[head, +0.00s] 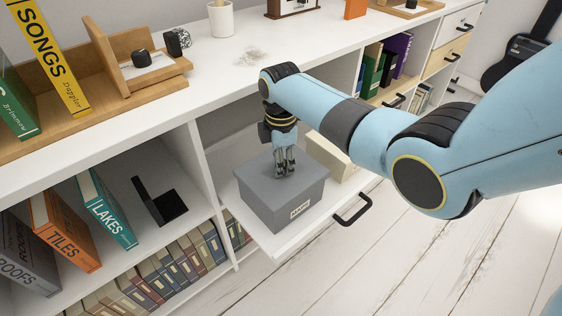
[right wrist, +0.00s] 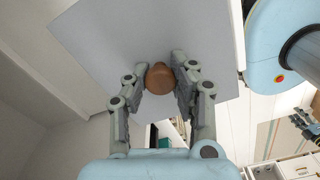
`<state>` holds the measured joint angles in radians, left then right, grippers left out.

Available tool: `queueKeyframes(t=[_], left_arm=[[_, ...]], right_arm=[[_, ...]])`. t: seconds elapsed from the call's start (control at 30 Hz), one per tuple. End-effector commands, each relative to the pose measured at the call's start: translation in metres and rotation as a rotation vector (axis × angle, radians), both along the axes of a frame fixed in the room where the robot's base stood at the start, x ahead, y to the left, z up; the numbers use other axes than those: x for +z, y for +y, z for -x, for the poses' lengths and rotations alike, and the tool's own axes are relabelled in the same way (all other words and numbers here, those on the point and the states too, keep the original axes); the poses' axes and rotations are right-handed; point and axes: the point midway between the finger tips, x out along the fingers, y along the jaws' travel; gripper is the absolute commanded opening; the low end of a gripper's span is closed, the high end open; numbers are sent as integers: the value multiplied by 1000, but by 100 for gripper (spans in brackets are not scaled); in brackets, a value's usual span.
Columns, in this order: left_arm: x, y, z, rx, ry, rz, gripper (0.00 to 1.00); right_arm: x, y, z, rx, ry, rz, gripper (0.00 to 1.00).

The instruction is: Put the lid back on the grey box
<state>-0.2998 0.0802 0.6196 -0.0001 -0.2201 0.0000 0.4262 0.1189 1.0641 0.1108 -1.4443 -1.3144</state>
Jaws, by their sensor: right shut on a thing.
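The grey box (head: 258,208), with a small label on its front, stands on a pulled-out white shelf. Its grey lid (head: 255,174) lies over the top and looks roughly square with the box; I cannot tell whether it is fully seated. My right gripper (head: 285,171) points down at the middle of the lid. In the right wrist view, the right gripper (right wrist: 161,88) is shut on the lid's brown round knob (right wrist: 159,76), with a finger on each side. The lid (right wrist: 110,45) hides the box there. My left gripper is not in view.
The pulled-out shelf (head: 277,246) has a black handle (head: 352,209) at its front. A cream box (head: 330,157) stands close behind the grey box. The white cabinet top (head: 225,75) overhangs at the back. Books fill the compartments to the left.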

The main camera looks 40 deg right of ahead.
Motion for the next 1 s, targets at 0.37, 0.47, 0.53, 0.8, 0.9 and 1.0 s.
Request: queueKeyframes(t=[0.37,0.47,0.53,0.8,0.9,1.0], left_arm=[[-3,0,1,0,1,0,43],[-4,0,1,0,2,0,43],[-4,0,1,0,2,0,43],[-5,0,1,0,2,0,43],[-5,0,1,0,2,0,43],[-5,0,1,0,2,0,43]], right_arm=[[-8,0,0,0,0,0,0],[-10,0,0,0,1,0,0],[-11,0,0,0,1,0,0],[-12,0,0,0,0,0,0],[-12,0,0,0,0,0,0],[-12,0,0,0,0,0,0]])
